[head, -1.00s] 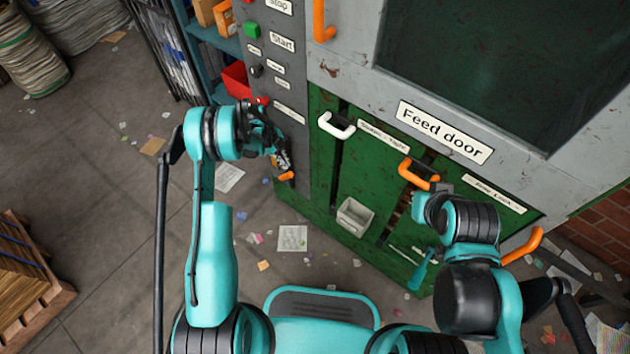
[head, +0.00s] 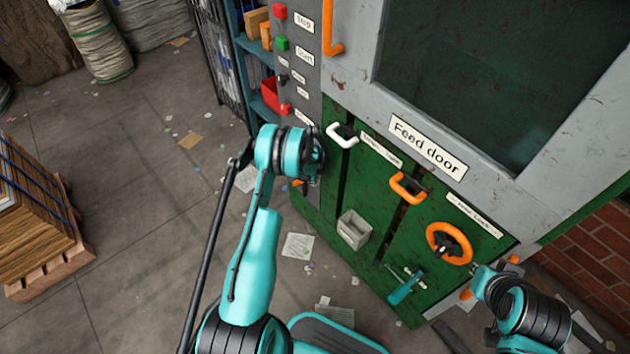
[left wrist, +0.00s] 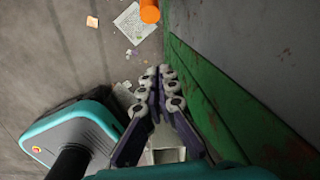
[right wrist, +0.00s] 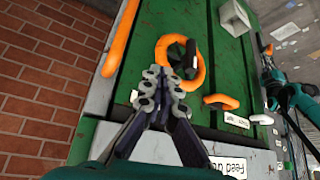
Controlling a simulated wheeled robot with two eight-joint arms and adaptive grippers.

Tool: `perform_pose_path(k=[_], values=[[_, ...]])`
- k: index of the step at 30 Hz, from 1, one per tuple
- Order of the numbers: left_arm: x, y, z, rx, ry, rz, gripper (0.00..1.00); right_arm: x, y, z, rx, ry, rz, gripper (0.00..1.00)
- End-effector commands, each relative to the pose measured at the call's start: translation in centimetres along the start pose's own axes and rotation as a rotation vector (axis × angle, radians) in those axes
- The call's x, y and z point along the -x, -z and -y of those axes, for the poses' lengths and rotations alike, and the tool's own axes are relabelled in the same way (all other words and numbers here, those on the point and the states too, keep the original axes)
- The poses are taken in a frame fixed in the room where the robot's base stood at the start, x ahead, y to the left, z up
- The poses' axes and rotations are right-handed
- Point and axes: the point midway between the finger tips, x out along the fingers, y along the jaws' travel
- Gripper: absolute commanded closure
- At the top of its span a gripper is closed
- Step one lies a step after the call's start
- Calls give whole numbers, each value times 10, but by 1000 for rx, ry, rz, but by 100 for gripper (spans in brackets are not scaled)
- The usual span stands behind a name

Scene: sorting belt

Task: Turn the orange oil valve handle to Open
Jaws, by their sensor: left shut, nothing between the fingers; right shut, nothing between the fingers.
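A small orange handle (head: 298,183) shows low on the machine's left edge in the head view, mostly hidden behind my left wrist. An orange cylindrical end (left wrist: 149,12) shows at the top of the left wrist view, beyond the fingertips and apart from them; it is probably the same handle. Its label and setting are not visible. My left gripper (left wrist: 157,72) is shut and empty beside the green panel. My right gripper (right wrist: 163,80) is shut and empty in front of the green door, close to an orange wheel (right wrist: 180,62), which also shows in the head view (head: 449,243).
A red bin (head: 271,97) stands left of the button panel. A wood-stacked pallet (head: 45,262) is far left. Littered floor lies between.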

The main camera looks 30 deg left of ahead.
Motion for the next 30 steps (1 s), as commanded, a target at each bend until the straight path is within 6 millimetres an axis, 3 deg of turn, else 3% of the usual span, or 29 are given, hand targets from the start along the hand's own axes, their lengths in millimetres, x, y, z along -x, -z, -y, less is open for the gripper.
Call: perform_pose_path(k=[1, 8, 12, 18, 30], values=[[-16, 0, 0, 0, 0, 0, 100, -7, -5, 0, 0, 0, 0, 100], [-65, 1, 0, 0, 0, -1, 100, -23, -16, 0, 0, 0, 0, 100], [-56, -20, -1, 2, 0, -1, 100, -28, -20, 0, 0, 0, 0, 100], [-50, -35, -1, 1, 0, -1, 100, -32, -23, 0, 0, 0, 0, 100], [-47, -37, 0, 0, 0, -1, 100, -32, -23, 0, 0, 0, 0, 100]])
